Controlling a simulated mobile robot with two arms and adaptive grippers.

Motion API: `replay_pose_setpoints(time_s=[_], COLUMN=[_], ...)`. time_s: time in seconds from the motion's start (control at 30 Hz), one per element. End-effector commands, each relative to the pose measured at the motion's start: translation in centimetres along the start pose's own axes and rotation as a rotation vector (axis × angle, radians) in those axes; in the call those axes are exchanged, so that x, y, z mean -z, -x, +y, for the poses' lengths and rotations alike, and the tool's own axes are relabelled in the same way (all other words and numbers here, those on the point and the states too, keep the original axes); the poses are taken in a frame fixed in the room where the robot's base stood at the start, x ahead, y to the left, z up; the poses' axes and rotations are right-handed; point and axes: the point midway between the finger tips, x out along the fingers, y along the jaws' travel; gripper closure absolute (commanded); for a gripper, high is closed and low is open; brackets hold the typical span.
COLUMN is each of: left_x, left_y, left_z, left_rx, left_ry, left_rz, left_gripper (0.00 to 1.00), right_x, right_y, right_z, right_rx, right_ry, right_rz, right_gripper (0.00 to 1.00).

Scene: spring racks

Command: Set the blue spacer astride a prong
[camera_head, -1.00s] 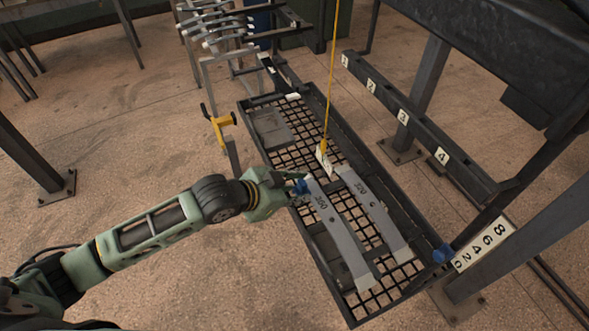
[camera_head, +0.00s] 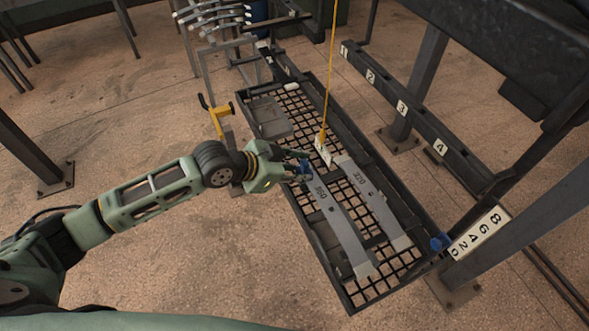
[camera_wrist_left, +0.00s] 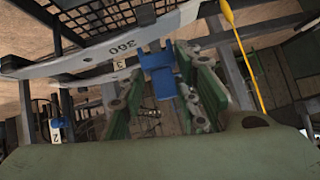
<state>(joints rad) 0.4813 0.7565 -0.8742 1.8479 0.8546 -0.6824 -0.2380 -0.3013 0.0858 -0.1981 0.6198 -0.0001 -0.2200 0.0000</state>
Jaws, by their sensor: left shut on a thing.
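My left gripper (camera_head: 296,172) is shut on the blue spacer (camera_head: 304,166). In the left wrist view the spacer (camera_wrist_left: 160,76) is a notched blue block between the green fingers of the gripper (camera_wrist_left: 185,80). The spring (camera_wrist_left: 125,42) passes close beyond it; I cannot tell whether they touch. A numbered dark bar (camera_head: 418,122) runs along the right, with labels 1 to 4. I cannot clearly make out a prong. My right gripper is out of view.
A dark mesh tray (camera_head: 318,262) carries the 360 spring and a second spring marked 320 (camera_head: 375,205). A yellow cord (camera_head: 329,70) hangs over it with a pale tag. A blue piece (camera_head: 440,243) sits by a number scale (camera_head: 480,232). More springs (camera_head: 212,14) stand at the back.

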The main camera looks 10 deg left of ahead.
Motion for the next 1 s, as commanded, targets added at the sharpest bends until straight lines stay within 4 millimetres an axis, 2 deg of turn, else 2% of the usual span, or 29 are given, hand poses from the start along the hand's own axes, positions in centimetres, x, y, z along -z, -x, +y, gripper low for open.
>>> replay_pose_setpoints(time_s=[0.5, 1.0], left_x=[2.2, 4.2], left_y=[-3.7, -7.2], left_z=[0.0, 0.0], left_rx=[0.001, 0.002], left_ry=[-0.001, 0.000], left_rz=[0.000, 0.000], left_gripper=[1.00, 1.00], right_x=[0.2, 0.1], right_y=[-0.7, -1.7], right_z=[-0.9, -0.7], right_rx=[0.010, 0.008], right_ry=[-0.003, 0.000], right_rz=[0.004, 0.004], right_gripper=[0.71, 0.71])
